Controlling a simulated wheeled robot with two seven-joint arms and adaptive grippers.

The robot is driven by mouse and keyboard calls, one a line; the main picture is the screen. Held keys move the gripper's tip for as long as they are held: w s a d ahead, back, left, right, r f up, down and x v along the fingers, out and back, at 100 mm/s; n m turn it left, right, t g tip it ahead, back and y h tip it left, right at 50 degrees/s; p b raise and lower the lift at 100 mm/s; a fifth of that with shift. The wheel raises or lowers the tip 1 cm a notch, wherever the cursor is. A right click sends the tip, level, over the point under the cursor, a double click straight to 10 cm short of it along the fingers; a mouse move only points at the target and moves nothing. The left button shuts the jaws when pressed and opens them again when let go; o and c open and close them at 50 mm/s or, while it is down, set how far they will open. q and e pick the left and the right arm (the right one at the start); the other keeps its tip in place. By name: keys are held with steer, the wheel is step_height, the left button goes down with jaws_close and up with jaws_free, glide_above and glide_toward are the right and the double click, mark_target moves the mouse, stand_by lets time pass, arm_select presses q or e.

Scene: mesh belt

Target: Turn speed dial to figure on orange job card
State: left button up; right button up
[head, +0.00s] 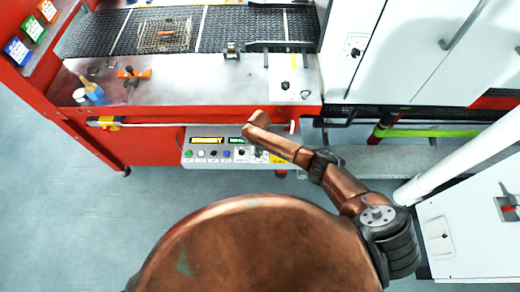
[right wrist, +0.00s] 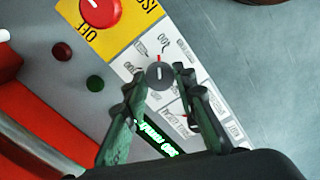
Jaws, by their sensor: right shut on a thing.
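The speed dial (right wrist: 160,76) is a small dark round knob on a white scale plate in the right wrist view. Its white pointer line lies roughly in line with a red mark at the plate's upper side. The printed figures are too rotated and small to read surely. My right gripper (right wrist: 158,83) has its two dark fingers on either side of the knob, shut on it. My left gripper is not in view.
The control panel (head: 205,158) hangs below the bench front, with several buttons and lit displays. A red off knob (right wrist: 100,12) on yellow and red and green buttons lie near the dial. A mesh belt (head: 225,30) runs behind; open floor lies left.

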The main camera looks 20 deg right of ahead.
steer(key=shift+s+m+p, duration=0.1)
steer(key=shift+m+p, duration=0.35)
steer(key=shift+m, duration=0.55)
steer(key=o, duration=1.2)
steer(key=shift+c, duration=0.2)
step_height(320, 180, up, 12)
